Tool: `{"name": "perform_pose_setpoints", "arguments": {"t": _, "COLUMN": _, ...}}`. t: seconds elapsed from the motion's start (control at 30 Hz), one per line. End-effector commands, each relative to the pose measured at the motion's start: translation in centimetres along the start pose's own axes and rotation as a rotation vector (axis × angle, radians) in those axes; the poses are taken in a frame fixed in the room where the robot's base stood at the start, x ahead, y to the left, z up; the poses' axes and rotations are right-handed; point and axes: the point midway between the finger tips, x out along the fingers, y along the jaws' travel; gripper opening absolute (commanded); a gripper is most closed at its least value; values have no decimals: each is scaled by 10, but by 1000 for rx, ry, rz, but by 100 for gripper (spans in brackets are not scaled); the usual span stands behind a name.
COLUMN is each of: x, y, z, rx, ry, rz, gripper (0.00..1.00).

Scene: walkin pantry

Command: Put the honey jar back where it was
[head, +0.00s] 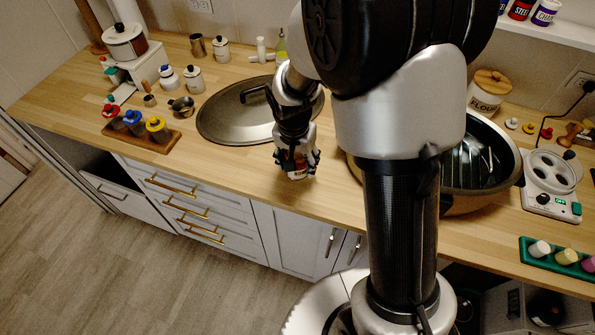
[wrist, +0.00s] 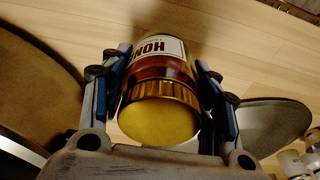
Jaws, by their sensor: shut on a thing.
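The honey jar (wrist: 162,85) has a gold lid, amber contents and a white label with part of "HON" readable. My gripper (wrist: 162,95) is shut on it, one finger on each side, with the lid toward my wrist. In the head view the jar (head: 297,170) shows small between the fingers of my gripper (head: 296,158), over the wooden counter near its front edge. I cannot tell whether its base touches the counter. The spot where it stood before is not marked in these views.
A large round lid (head: 225,115) lies left of my gripper. A big metal bowl (head: 500,165) stands to the right, partly behind my arm. A wooden rack with coloured-top jars (head: 143,137) sits at the left. The counter front between rack and gripper is partly clear.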

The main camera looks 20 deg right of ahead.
Motion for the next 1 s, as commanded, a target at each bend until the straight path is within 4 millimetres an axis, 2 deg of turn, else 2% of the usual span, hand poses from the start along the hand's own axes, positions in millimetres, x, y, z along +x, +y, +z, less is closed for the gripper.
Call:
{"name": "perform_pose_setpoints", "arguments": {"t": 0.27, "x": 38, "y": 0, "z": 6, "rx": -1, "ry": -1, "rz": 1, "gripper": 10}}
{"name": "perform_pose_setpoints", "arguments": {"t": 0.67, "x": 43, "y": 0, "z": 6, "rx": 0, "ry": 0, "rz": -1, "gripper": 10}}
{"name": "perform_pose_setpoints", "arguments": {"t": 0.7, "x": 42, "y": 0, "z": 7, "rx": 0, "ry": -1, "rz": 0, "gripper": 58}}
{"name": "perform_pose_setpoints", "arguments": {"t": 1.0, "x": 42, "y": 0, "z": 7, "rx": 0, "ry": -1, "rz": 1, "gripper": 76}}
